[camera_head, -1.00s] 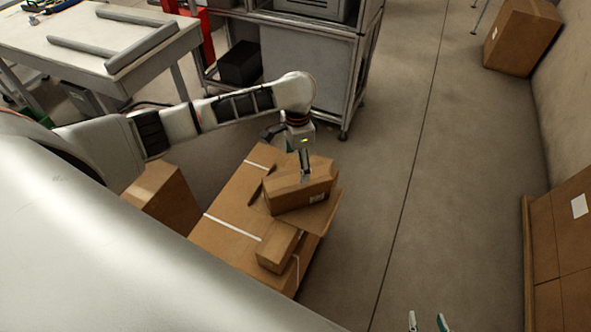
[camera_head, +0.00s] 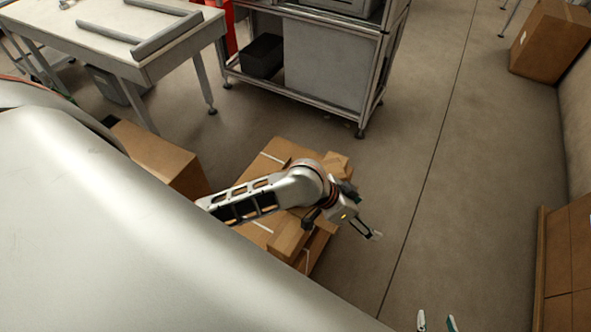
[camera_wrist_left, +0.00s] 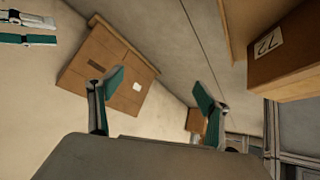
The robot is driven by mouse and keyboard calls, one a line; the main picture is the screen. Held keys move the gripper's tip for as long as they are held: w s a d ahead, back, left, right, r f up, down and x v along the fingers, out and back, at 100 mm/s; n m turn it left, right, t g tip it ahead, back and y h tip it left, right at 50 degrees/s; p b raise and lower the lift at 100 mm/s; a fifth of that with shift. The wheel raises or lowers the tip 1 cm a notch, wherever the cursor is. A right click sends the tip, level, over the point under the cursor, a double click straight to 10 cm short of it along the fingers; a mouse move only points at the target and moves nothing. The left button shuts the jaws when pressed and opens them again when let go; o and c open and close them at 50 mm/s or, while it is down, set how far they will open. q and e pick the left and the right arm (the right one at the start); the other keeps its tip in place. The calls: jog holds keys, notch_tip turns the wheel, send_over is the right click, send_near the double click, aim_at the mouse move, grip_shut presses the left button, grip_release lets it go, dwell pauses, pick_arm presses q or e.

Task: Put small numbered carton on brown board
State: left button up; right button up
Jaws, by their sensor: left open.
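The numbered carton (camera_head: 338,163) is a brown box, mostly hidden behind my left arm in the head view. My left gripper (camera_head: 368,228) is to the right of the carton. Its teal-tipped fingers (camera_wrist_left: 160,90) are apart with nothing between them. My right gripper (camera_head: 436,322) is open at the bottom edge of the head view.
A smaller carton (camera_head: 286,238) lies on the large cardboard stack, near my left forearm. Another box (camera_head: 155,158) stands to the left. A metal-framed cart (camera_head: 325,75) and a workbench (camera_head: 150,65) are behind. Floor to the right is clear, up to boxes along the wall (camera_head: 570,250).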

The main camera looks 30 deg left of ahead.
pick_arm(q)
jog(key=s+a+f+n+t+y, duration=0.1)
jog(key=s+a+f+t+y, duration=0.1)
jog(key=s+a, duration=0.4)
jog(key=s+a+f+n+t+y, duration=0.1)
jog(key=s+a+f+n+t, duration=0.1)
jog(key=s+a+f, duration=0.3)
jog(key=s+a+t, duration=0.1)
jog(key=s+a, duration=0.1)
jog(key=shift+s+t+y, duration=0.3)
jog(key=shift+y, duration=0.1)
dwell(0.5)
